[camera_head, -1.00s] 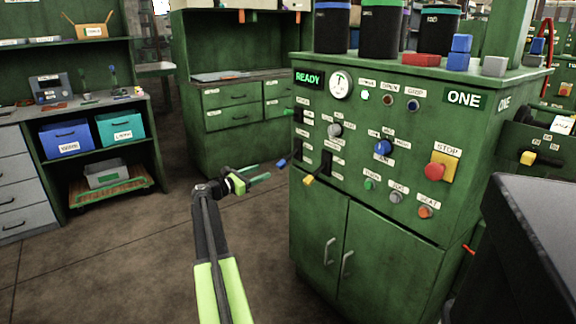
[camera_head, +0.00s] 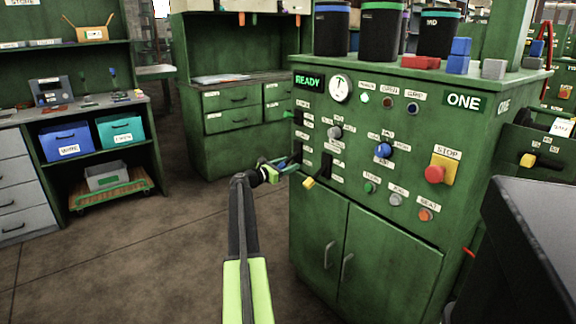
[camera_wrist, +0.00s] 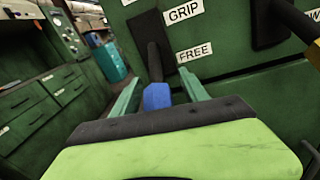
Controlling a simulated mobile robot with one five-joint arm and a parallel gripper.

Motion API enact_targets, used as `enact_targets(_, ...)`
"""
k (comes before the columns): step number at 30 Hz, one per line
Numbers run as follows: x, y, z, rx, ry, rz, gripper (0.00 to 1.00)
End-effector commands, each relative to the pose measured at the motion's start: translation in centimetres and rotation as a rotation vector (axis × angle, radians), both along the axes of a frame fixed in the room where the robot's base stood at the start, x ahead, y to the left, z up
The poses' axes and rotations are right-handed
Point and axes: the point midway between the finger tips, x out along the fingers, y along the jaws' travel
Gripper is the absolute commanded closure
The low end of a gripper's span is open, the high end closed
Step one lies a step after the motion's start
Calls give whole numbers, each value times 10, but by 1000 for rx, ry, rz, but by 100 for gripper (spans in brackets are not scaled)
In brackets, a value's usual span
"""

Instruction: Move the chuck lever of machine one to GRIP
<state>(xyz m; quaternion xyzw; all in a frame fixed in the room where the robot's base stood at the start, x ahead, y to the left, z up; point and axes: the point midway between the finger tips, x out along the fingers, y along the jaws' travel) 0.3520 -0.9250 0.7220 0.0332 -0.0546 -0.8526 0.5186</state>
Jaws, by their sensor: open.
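Machine one (camera_head: 460,135) is the green cabinet marked ONE at the right of the head view. In the wrist view its chuck lever is a dark bar with a blue knob (camera_wrist: 157,97), hanging down from a black slot plate (camera_wrist: 150,40). The GRIP label (camera_wrist: 184,12) is to the upper right and the FREE label (camera_wrist: 195,53) is lower, nearer the knob. My gripper (camera_head: 283,164) is at the machine's left front edge. In the wrist view my gripper (camera_wrist: 160,88) is open, with the blue knob between its two fingers in the picture. Contact cannot be told.
A second lever with a yellow knob (camera_head: 308,182) stands close to the right of my gripper. A red STOP button (camera_head: 434,174) is further right. The READY display (camera_head: 309,81) is lit green. Free floor (camera_head: 150,240) lies to the left, before a shelf bench (camera_head: 100,105).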

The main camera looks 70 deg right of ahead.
Motion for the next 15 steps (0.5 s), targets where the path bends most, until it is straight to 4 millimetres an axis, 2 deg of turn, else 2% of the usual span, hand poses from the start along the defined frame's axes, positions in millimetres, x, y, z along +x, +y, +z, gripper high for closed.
enact_targets(2,0,0,0,0,0,0,52)
enact_targets(13,0,1,0,0,0,-2,100)
enact_targets(15,0,1,0,0,0,-2,100)
